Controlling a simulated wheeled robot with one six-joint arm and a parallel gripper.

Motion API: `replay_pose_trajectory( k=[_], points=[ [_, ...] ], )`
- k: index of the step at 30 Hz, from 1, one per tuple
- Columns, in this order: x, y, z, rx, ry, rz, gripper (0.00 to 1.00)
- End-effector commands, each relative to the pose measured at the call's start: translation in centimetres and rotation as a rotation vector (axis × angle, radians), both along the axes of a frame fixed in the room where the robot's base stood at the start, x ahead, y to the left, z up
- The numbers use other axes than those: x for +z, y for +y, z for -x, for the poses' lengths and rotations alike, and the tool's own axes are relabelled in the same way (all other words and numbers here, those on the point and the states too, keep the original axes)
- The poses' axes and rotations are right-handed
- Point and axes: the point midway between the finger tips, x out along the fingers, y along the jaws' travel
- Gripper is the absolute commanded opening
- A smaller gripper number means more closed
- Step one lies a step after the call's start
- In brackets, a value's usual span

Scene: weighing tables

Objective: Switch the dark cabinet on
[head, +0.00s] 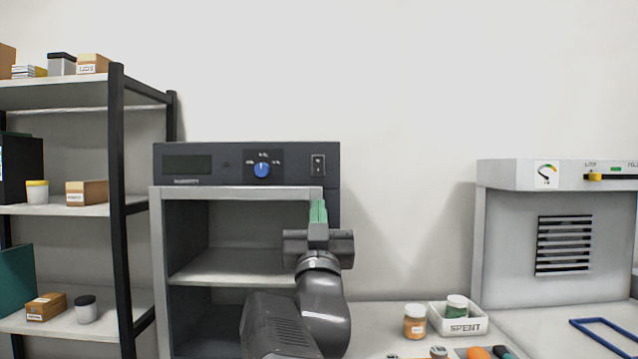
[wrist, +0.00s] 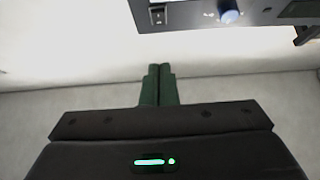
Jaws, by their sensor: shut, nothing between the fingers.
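The dark cabinet (head: 170,260) stands left of centre in the head view, with an open front and an inner shelf. Its top panel (head: 220,152) carries a dark, blank display (head: 187,168), a blue knob (head: 262,170) and a small rocker switch (head: 318,165) at the right end. In the wrist view the switch (wrist: 158,15) and the blue knob (wrist: 229,15) show at the top edge. My gripper (head: 318,205) has green fingers, shut and empty, below the switch in the head view. In the wrist view the fingertips (wrist: 160,68) are apart from the panel.
A black-framed shelf (head: 117,200) with boxes and jars stands at left. An orange jar (head: 415,322) and a white tray marked SPENT (head: 466,326) sit on the right table. A pale vented cabinet (head: 500,240) stands at far right. The wall above the panel is clear.

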Motion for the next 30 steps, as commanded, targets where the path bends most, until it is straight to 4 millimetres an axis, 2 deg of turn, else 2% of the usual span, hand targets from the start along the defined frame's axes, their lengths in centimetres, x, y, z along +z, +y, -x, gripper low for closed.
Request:
replay_pose_trajectory(
  k=[7, 19, 24, 30],
  points=[
    [1.4, 0.0, -1.7, -0.002, 0.001, -0.001, 0.0],
    [6.4, 0.0, -8.4, -0.001, 0.003, -0.001, 0.0],
    [5.8, 0.0, -10.5, 0.0, 0.003, 0.0, 0.0],
    [5.6, 0.0, -11.7, 0.0, 0.003, 0.0, 0.0]
  ],
)
